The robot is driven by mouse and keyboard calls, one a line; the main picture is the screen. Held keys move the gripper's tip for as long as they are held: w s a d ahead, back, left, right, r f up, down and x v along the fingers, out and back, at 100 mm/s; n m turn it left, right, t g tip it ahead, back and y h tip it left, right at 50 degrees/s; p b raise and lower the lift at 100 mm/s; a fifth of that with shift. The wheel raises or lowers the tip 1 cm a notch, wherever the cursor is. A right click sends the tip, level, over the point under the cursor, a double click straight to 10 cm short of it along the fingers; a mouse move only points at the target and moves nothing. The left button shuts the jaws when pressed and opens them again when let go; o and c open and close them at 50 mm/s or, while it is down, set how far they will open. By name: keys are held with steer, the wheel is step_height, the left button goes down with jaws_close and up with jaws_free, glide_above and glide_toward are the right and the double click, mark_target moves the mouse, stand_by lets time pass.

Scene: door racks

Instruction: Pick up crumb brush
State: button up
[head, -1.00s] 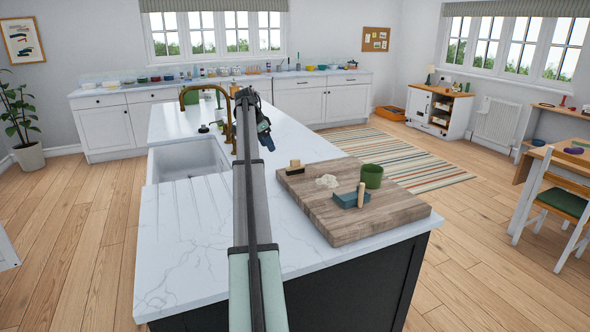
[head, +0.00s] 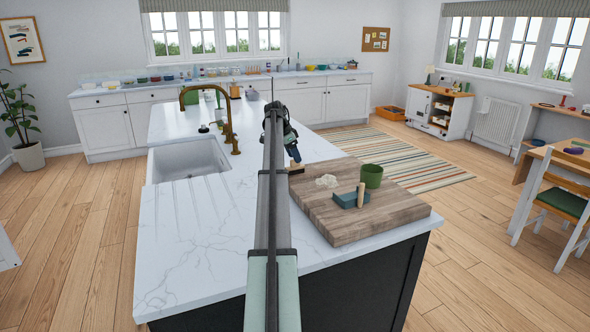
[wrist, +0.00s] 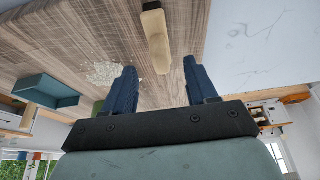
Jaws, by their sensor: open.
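The crumb brush has a pale wooden handle and a dark bristle end. It is at the far left corner of the wooden board (head: 370,226), partly hidden by my gripper in the head view (head: 297,171). In the wrist view the crumb brush (wrist: 156,42) lies just beyond the gap between my fingertips, roughly centred. My gripper (head: 295,158) is open and empty, close above the brush. Its two blue fingers show in the wrist view (wrist: 159,68), and I see no contact with the brush.
Pale crumbs (head: 327,181), a green cup (head: 371,176) and a teal dustpan (head: 346,200) with an upright wooden handle are on the board. A sink (head: 188,160) and brass tap (head: 229,125) are to the left. The near-left worktop (head: 195,240) is clear.

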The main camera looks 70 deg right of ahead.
mark_target(297, 166)
steer(key=shift+w+x, duration=0.1)
steer(key=shift+x, duration=1.25)
steer(key=shift+w+x, duration=0.15)
steer(key=shift+x, duration=1.25)
steer(key=shift+a+f, duration=0.1)
steer(key=shift+a, duration=0.05)
jaws_close()
